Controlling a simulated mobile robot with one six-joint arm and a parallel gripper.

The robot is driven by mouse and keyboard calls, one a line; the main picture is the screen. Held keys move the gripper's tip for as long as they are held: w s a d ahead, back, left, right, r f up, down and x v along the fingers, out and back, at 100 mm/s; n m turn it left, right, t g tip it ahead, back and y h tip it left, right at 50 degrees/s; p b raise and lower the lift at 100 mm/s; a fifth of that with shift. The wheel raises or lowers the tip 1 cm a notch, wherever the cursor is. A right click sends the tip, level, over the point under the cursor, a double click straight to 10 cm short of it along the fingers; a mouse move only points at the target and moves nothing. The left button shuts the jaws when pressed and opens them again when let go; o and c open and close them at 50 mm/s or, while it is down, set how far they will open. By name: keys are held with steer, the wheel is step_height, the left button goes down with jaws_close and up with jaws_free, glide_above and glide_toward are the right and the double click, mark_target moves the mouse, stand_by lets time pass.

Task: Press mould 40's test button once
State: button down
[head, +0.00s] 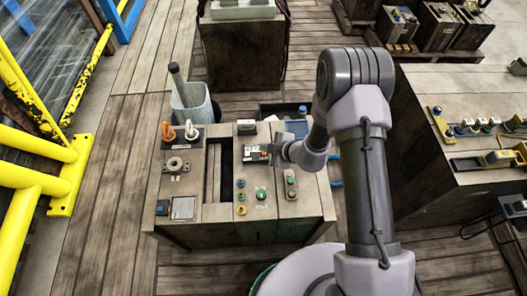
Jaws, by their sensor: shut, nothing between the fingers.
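A wooden bench (215,234) in the middle carries several control units. Near its front right are a green button on a pale plate (261,194), a column of coloured buttons (241,197) and a small grey box with buttons (290,182). No number is readable, so I cannot tell which button belongs to mould 40. My gripper (272,151) is shut and empty. It is at the right of a small dark unit with an orange mark (253,154), behind the green button; whether it touches the unit is unclear. My arm hides part of the bench's right side.
A grey bucket with a dark handle (192,104) stands behind the bench. Orange and white hooks (190,130) rise at its back left. A yellow railing (50,150) is at far left. A second bench (430,195) with more units stands right. Wooden floor is clear at left.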

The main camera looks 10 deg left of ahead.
step_height(320, 180, up, 5)
steer(key=p, duration=0.4)
steer(key=shift+f, duration=0.15)
stand_by(0.4)
step_height(320, 180, up, 13)
steer(key=n+y, duration=0.2)
steer(key=n, duration=0.7)
glide_above(262, 153)
step_height(262, 153, up, 8)
steer(key=s+n+g, duration=0.1)
steer(key=s+n, duration=0.1)
steer(key=n, duration=0.4)
steer(key=s+d+r+n+g, duration=0.1)
steer(key=s+d+r+n, duration=0.2)
steer(key=s+r+n, duration=0.6)
steer(key=s+d+r+n+t+h, duration=0.1)
steer(key=s+d+r+n+h, duration=0.1)
steer(key=s+d+n, duration=0.2)
steer(key=s+d+r+n+h, duration=0.3)
steer(key=d+n, duration=0.4)
steer(key=n, duration=0.4)
steer(key=s+d+r+n+t+h+b, duration=0.1)
steer(key=s+d+r+n+h, duration=0.1)
steer(key=s+d+n, duration=0.3)
steer(key=d+r+n, duration=0.1)
steer(key=n, duration=0.2)
steer(key=shift+s+d+n+t+h, duration=0.3)
steer(key=shift+s+d, duration=0.05)
steer(key=shift+s, duration=0.05)
